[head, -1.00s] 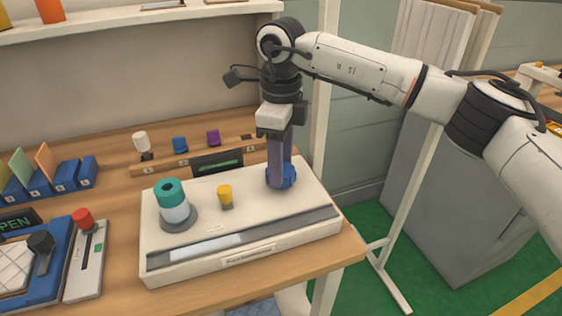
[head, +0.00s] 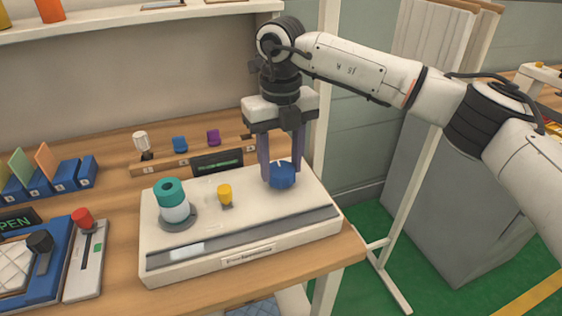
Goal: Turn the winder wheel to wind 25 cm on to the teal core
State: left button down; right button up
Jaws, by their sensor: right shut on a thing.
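The white winder box (head: 250,212) stands on the wooden bench. The teal core (head: 169,191) stands upright on a grey disc at its left, with a white band around its lower part. The blue winder wheel (head: 282,177) is at the box's right rear. My right gripper (head: 281,176) points straight down and is shut on the wheel, one finger on each side. A yellow knob (head: 225,192) stands between core and wheel. A dark display (head: 218,162) with small green writing, too small to read, is at the back of the box. My left gripper is out of view.
A wooden rack (head: 190,161) behind the box bears a white, a blue and a purple piece. A red-knobbed device (head: 84,255) and a blue tray (head: 62,268) stand at the left. Blue card holders (head: 45,180) are at the far left.

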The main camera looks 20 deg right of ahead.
aim_at(281, 170)
jog(key=shift+m, duration=0.6)
jog(key=o, duration=1.1)
jog(key=shift+c, duration=0.2)
notch_tip(281, 170, up, 10)
jog(key=shift+r, duration=0.2)
